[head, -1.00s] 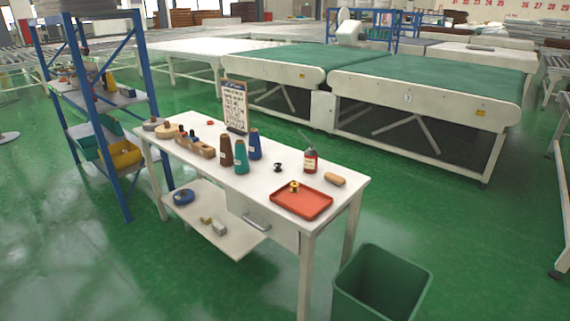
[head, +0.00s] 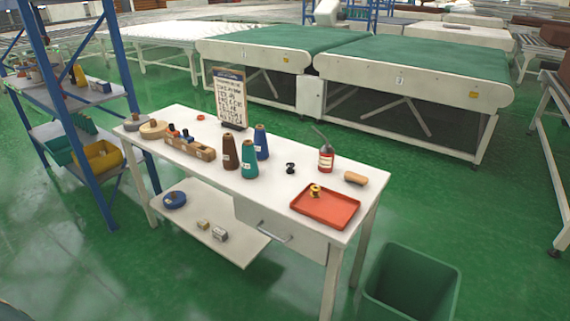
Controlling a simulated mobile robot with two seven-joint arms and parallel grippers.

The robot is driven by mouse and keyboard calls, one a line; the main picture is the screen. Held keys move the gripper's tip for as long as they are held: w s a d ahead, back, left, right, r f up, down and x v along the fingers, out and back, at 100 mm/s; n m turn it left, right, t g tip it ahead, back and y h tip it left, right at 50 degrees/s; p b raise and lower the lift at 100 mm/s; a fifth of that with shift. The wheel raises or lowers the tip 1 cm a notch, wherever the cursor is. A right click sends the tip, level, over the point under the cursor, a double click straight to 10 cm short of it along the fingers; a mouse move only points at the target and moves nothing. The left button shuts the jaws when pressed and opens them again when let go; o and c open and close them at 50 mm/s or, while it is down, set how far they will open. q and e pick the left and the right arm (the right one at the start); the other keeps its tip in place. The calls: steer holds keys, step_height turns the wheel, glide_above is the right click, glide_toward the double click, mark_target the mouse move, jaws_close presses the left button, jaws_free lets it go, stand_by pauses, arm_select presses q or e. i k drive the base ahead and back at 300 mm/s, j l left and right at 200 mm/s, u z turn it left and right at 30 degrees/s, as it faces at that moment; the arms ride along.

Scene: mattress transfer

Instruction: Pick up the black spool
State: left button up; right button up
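A small black spool (head: 291,168) stands on the white table (head: 205,176), right of the blue thread cone and left of the red oil can. It is apart from the things around it. A small yellow spool (head: 315,190) sits in the red tray (head: 335,219) at the table's right end. Neither of my grippers shows in the head view.
Brown, teal (head: 249,160) and blue thread cones stand left of the black spool. A sign (head: 230,100) stands behind. A green bin (head: 412,282) and blue shelf (head: 108,98) flank the table.

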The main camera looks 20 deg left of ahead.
mark_target(290, 165)
steer(key=i+j, duration=0.1)
steer(key=j, duration=0.3)
steer(key=i+j, duration=0.1)
steer(key=j, duration=0.35)
steer(key=i+j, duration=0.1)
steer(key=j, duration=0.3)
steer(key=i+j+z, duration=0.1)
steer(key=j, duration=0.35)
steer(key=i+j, duration=0.1)
steer(key=j, duration=0.3)
